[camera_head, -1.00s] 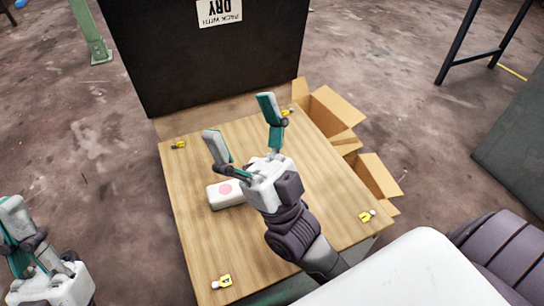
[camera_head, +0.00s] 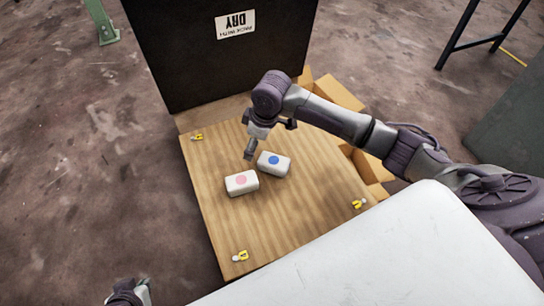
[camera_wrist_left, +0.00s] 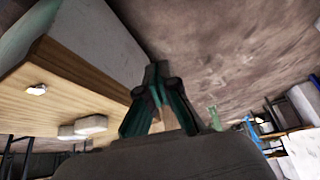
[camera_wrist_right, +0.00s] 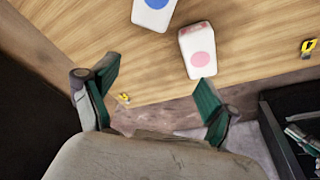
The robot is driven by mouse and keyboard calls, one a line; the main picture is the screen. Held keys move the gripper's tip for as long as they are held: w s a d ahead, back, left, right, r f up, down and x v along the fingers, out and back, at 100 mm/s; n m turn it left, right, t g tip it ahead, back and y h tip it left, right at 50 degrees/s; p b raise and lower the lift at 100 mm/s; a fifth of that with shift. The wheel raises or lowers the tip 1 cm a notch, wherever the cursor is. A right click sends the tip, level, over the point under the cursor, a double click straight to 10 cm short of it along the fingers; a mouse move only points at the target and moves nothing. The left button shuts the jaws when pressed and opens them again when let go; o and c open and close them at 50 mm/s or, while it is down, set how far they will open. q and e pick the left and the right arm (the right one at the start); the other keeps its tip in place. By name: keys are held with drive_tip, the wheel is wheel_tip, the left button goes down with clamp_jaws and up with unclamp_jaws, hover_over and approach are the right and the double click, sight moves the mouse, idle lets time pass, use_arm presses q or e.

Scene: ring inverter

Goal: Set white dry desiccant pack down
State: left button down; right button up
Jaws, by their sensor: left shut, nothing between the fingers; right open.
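The white desiccant pack with a blue dot (camera_head: 274,164) lies on the wooden table top (camera_head: 228,210). Beside it lies a similar white pack with a pink dot (camera_head: 241,183). Both packs also show in the right wrist view, the blue-dot one (camera_wrist_right: 153,12) cut by the top edge and the pink-dot one (camera_wrist_right: 197,50) right of it. My right gripper (camera_head: 250,153) is above the table by the packs; its fingers (camera_wrist_right: 155,88) are spread and empty. My left gripper (camera_wrist_left: 156,98) is shut and empty, off the table; only its edge shows at the head view's bottom left.
A black panel labelled DRY (camera_head: 225,60) stands behind the table. Open cardboard boxes (camera_head: 338,92) sit along its right side.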

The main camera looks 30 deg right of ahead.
drive_tip(key=g+h, duration=0.2)
approach(275, 161)
wheel_tip(275, 161, down, 3)
drive_tip(key=shift+d+f+b, duration=0.1)
drive_tip(key=shift+d+b, duration=0.05)
drive_tip(key=shift+b, duration=0.45)
use_arm(q)
drive_tip(key=s+a+r+g, duration=0.2)
drive_tip(key=s+r, duration=0.2)
drive_tip(key=s, duration=0.2)
use_arm(e)
wheel_tip(275, 161, down, 2)
drive_tip(key=shift+f+b, duration=0.1)
drive_tip(key=shift+b, duration=0.25)
drive_tip(key=shift+f, duration=0.45)
drive_tip(key=shift+f+b, duration=0.65)
drive_tip(key=shift+f, duration=0.3)
wheel_tip(275, 161, down, 3)
drive_tip(key=shift+w+r+b, duration=0.15)
drive_tip(key=shift+b, duration=0.4)
use_arm(q)
drive_tip(key=w+d+t, duration=0.2)
drive_tip(key=w+t, duration=0.1)
drive_tip(key=w, duration=0.3)
drive_tip(key=shift+w+r+t, duration=0.3)
drive_tip(key=shift+w+t, duration=0.05)
drive_tip(key=shift+t, duration=0.05)
drive_tip(key=shift+d, duration=0.1)
